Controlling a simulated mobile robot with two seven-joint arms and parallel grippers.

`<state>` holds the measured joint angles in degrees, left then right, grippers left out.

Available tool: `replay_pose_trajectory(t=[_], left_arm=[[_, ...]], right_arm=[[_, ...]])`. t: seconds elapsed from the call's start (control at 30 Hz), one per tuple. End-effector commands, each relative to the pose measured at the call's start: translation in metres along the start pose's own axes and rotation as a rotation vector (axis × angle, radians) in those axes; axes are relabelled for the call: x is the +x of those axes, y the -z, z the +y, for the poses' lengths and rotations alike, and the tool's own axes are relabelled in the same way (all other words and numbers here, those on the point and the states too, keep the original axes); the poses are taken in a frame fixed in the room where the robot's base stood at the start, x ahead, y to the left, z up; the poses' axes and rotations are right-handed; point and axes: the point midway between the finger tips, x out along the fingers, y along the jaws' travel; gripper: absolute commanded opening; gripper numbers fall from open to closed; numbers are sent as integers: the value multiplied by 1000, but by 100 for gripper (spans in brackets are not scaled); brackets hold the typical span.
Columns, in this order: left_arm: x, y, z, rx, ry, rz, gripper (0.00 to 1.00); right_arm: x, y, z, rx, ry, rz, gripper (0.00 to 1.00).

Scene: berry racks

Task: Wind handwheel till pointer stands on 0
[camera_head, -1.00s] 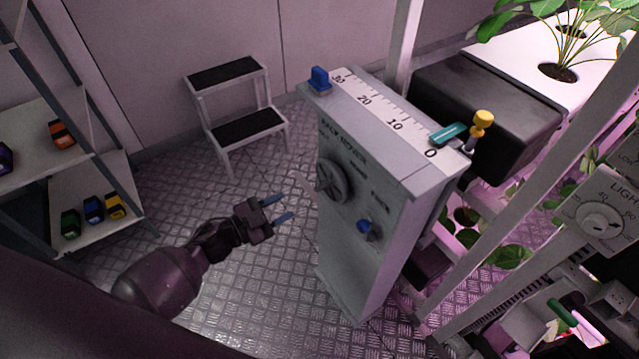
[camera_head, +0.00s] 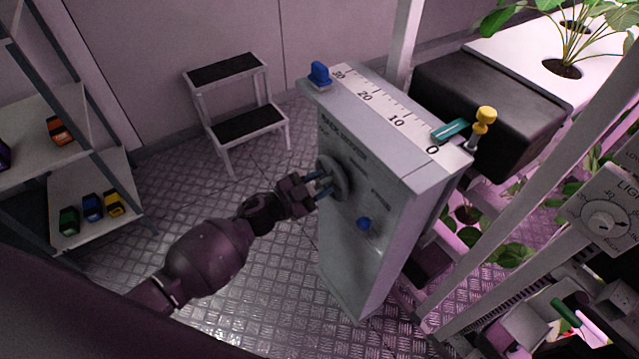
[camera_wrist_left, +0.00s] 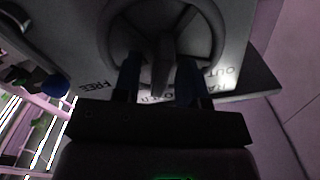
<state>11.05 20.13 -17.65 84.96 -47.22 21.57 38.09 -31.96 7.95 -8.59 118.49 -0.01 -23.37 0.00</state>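The grey handwheel (camera_head: 345,186) is on the front of a grey cabinet (camera_head: 365,265). In the left wrist view the handwheel (camera_wrist_left: 218,38) fills the top middle. My left gripper (camera_head: 322,183) is at the wheel. Its two blue fingers (camera_wrist_left: 160,82) reach to the wheel with a spoke between them, and gaps seem to show on both sides; contact is unclear. The teal pointer (camera_head: 450,130) lies at the scale (camera_head: 385,105) on the cabinet top, between 0 and 10, nearer 0. My right gripper is not in view.
A blue knob (camera_head: 364,224) sits below the wheel, and a blue block (camera_head: 319,74) is on the cabinet's top corner. A yellow-topped post (camera_head: 484,120) stands beside the pointer. A step stool (camera_head: 240,95) and a shelf (camera_head: 95,185) stand left. Floor between is clear.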

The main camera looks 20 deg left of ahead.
Motion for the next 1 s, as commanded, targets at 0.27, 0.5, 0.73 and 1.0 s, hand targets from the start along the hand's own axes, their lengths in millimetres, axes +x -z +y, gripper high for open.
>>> replay_pose_trajectory(t=[0.27, 0.5, 0.73, 1.0], left_arm=[[0, 0, 0, 0, 0, 0, 34], [0, 0, 0, 0, 0, 0, 0], [0, 0, 0, 9, 0, 0, 0], [0, 0, 1, 107, -1, 0, 0]], right_arm=[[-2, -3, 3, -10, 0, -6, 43], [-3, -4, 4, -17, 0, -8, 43], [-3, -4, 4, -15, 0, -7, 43], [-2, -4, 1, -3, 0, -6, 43]])
